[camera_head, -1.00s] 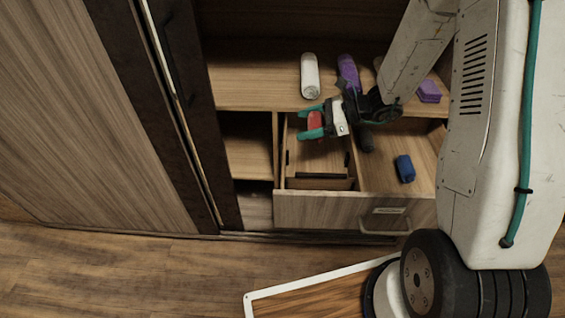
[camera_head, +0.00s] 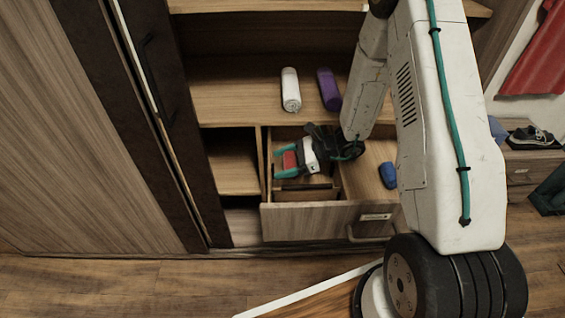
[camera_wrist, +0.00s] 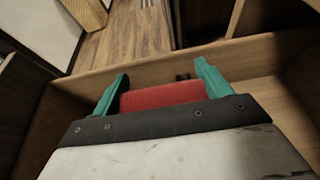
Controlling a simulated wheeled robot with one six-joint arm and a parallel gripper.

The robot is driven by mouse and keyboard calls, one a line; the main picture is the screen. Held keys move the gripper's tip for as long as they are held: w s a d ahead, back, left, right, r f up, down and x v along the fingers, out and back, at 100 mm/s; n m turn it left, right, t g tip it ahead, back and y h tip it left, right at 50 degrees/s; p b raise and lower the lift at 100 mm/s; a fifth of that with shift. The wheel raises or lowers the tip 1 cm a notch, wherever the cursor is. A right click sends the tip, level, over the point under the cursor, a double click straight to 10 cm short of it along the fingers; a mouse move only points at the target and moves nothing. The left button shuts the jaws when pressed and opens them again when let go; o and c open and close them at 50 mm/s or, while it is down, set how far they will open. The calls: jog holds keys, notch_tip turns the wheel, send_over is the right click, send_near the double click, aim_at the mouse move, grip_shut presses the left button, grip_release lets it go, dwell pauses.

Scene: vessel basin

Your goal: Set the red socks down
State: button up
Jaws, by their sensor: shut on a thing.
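The red socks (camera_wrist: 161,95) are a small red bundle between the teal fingers of my gripper (camera_wrist: 158,92). In the head view the red socks (camera_head: 289,160) show between the fingers of my gripper (camera_head: 287,161), which is shut on them. The gripper is inside the left compartment of the open drawer (camera_head: 318,218), low between its walls. Whether the socks touch the drawer floor cannot be told. The wrist view shows a light wooden drawer wall (camera_wrist: 150,72) just beyond the fingertips.
A blue item (camera_head: 388,175) lies in the drawer's right part. A white roll (camera_head: 290,90) and a purple roll (camera_head: 328,90) lie on the shelf behind the drawer. A dark divider (camera_head: 305,187) stands at the compartment's front. A white-edged board (camera_head: 310,290) lies on the floor.

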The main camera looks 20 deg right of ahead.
jog(key=shift+f, duration=0.1)
jog(key=shift+f, duration=0.5)
jog(key=o, duration=1)
jog(key=shift+r, duration=0.1)
